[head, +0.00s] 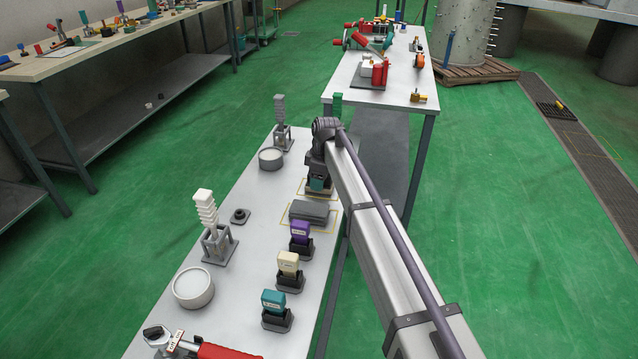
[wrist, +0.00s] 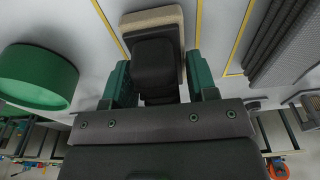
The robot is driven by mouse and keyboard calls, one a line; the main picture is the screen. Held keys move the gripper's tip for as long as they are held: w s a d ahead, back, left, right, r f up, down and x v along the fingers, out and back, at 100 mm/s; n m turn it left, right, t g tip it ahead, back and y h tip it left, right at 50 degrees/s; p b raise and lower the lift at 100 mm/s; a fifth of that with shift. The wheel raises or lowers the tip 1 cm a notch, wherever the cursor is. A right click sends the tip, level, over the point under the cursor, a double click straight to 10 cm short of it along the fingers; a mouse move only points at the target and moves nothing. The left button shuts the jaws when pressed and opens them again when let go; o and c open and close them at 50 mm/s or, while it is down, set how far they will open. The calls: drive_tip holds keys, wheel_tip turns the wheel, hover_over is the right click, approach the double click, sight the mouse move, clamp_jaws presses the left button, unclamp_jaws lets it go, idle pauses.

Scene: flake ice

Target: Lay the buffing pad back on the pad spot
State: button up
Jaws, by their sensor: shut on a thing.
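The buffing pad, a dark handle block on a beige base (wrist: 180,18), is between the green fingers of my gripper (wrist: 160,85) in the wrist view. My gripper is shut on its dark handle. The pad spot is a yellow outline (wrist: 198,28) on the pale bench, with lines showing on both sides of the pad. In the head view my gripper (head: 319,184) is low over that outline, just beyond a grey slab. The arm hides much of the pad there. I cannot tell whether the base touches the bench.
The grey slab (head: 312,212) lies in another yellow outline; it shows ribbed in the wrist view (wrist: 285,40). Stamps in purple (head: 300,234), cream (head: 289,264) and teal (head: 274,301) stand nearer. A round tin (head: 271,159) is left of the gripper.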

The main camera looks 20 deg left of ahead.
drive_tip(key=shift+f, duration=0.15)
drive_tip(key=o, duration=0.9)
wheel_tip(320, 180, up, 12)
drive_tip(key=d+p, duration=0.1)
drive_tip(key=p, duration=1.1)
drive_tip(key=shift+d, duration=0.2)
